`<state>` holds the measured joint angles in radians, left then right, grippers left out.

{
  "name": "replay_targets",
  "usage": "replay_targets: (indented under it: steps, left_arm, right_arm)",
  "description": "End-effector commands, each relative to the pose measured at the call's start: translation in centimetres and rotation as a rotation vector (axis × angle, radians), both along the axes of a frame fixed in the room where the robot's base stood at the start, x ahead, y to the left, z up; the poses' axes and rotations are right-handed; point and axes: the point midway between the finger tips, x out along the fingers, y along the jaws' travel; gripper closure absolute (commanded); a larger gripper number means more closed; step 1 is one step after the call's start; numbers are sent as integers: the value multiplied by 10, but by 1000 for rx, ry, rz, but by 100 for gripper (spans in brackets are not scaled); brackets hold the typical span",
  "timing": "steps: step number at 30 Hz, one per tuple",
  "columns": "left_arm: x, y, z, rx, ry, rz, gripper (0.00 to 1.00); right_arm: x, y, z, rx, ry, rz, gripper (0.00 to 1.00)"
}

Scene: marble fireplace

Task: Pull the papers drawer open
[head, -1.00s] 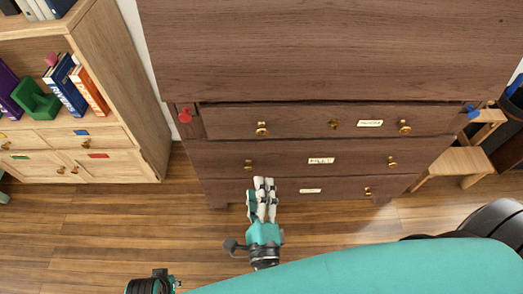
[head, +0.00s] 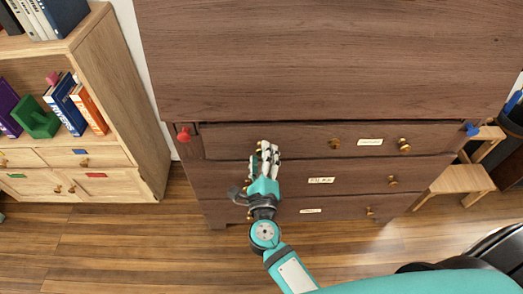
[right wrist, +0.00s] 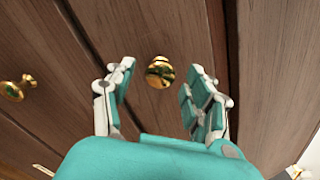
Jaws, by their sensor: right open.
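The brown chest has three drawers in view. The top drawer (head: 300,146) bears a small label (head: 370,142) too small to read surely; it appears shut. It has brass knobs, one at the right (head: 404,145) and one at the left, mostly hidden by my right gripper (head: 266,150). My right gripper is open in front of the top drawer's left end. In the right wrist view a brass knob (right wrist: 160,73) stands between its spread fingers, apart from both. My left gripper is out of view.
The middle drawer (head: 360,180) and bottom drawer (head: 345,208) lie below, also with knobs and labels. A wooden bookcase (head: 130,90) stands left, a wooden stool (head: 463,180) right.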

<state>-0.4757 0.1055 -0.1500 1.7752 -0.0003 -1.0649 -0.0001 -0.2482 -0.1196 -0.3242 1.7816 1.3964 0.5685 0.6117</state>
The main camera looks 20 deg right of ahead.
Motion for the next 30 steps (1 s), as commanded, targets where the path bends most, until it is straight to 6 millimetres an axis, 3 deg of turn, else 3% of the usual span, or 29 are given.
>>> replay_targets:
  steps: [6,15,27,30]
  left_arm:
    - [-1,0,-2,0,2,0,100]
    - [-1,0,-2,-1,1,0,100]
    - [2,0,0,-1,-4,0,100]
    - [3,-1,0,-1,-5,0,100]
  right_arm:
    - [18,-5,0,0,0,0,46]
    - [19,-6,0,-1,1,1,46]
    - [19,-6,0,-1,1,1,98]
    - [19,-6,0,-1,1,1,100]
